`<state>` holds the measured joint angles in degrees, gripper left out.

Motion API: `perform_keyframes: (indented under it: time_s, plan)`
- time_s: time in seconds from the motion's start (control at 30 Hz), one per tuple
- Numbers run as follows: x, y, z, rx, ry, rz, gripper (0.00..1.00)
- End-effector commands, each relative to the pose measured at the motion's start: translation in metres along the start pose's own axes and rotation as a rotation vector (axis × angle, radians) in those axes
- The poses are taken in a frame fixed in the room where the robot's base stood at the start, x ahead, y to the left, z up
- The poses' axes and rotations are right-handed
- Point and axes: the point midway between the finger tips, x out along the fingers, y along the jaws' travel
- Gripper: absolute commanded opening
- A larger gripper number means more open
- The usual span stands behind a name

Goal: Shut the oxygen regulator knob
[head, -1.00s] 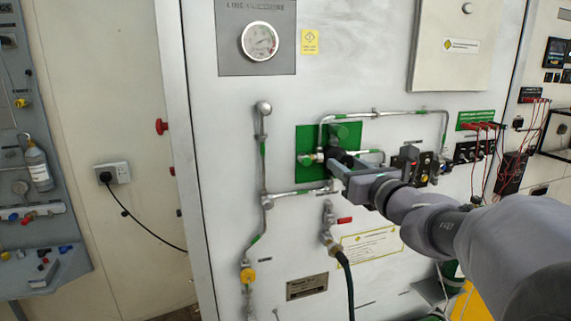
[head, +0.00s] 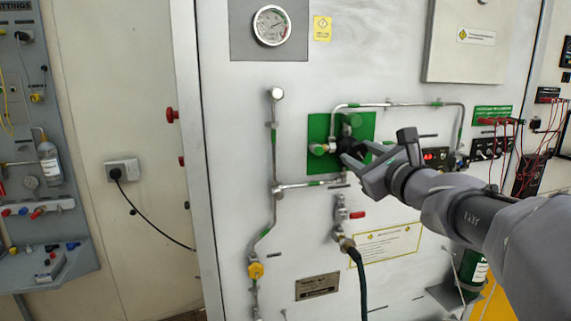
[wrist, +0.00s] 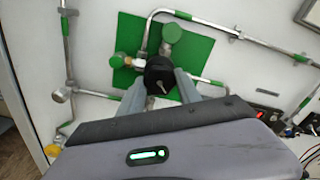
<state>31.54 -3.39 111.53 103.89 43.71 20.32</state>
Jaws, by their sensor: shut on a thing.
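The oxygen regulator knob (wrist: 159,76) is a round black knob in front of a green backing plate (wrist: 197,49) on the grey panel. My gripper (wrist: 160,88) is shut on the knob, with one finger on each side of it in the wrist view. In the head view my gripper (head: 352,157) reaches the green plate from the right, and the knob is mostly hidden behind the fingers. Brass and green fittings (head: 319,149) show beside the knob. A round pressure gauge (head: 272,26) sits above on the panel.
Metal pipes (head: 275,140) with green bands run around the plate. A red-handled valve (head: 356,215) and a black hose (head: 359,285) are below my gripper. A yellow fitting (head: 256,270) is lower left. Red leads (head: 505,122) hang at the right.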

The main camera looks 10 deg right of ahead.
Motion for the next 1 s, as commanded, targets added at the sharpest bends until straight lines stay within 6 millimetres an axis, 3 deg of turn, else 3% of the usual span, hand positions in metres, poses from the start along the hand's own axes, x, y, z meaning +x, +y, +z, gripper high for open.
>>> perform_keyframes:
  time_s: [1.0]
  plan:
    - [0.0, -0.0018, 0.0011, -0.962, 0.001, 0.0, 0.0]
